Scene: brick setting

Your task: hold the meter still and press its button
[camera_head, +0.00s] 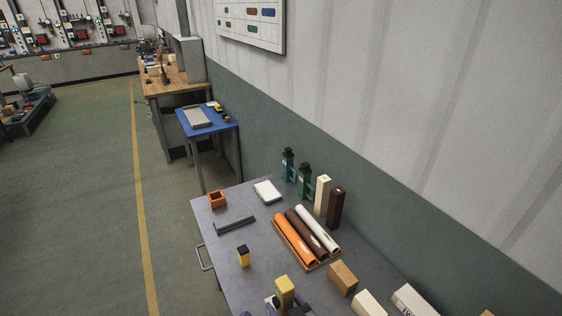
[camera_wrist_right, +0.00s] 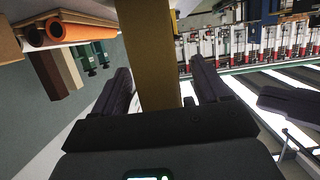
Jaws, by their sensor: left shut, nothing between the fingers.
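The meter looks to be the yellow upright block (camera_head: 285,287) near the bottom edge of the head view, at the table's near side. My left gripper (camera_head: 272,303) is a small dark shape low beside it, shut and empty. In the right wrist view a tan-yellow block (camera_wrist_right: 152,60), likely the same meter, stands between the two dark fingers of my right gripper (camera_wrist_right: 162,85). A strip of background shows between it and the right finger, so grip contact is unclear. A dark gripper part, likely my left gripper (camera_wrist_right: 290,105), shows at the right. The meter's button cannot be made out.
The grey table (camera_head: 238,205) also holds a small yellow-black object (camera_head: 243,256), a dark angled bar (camera_head: 235,225), an orange open box (camera_head: 217,199), a white box (camera_head: 267,192), a tray of rolls (camera_head: 306,236) and several blocks. The wall runs along the right.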

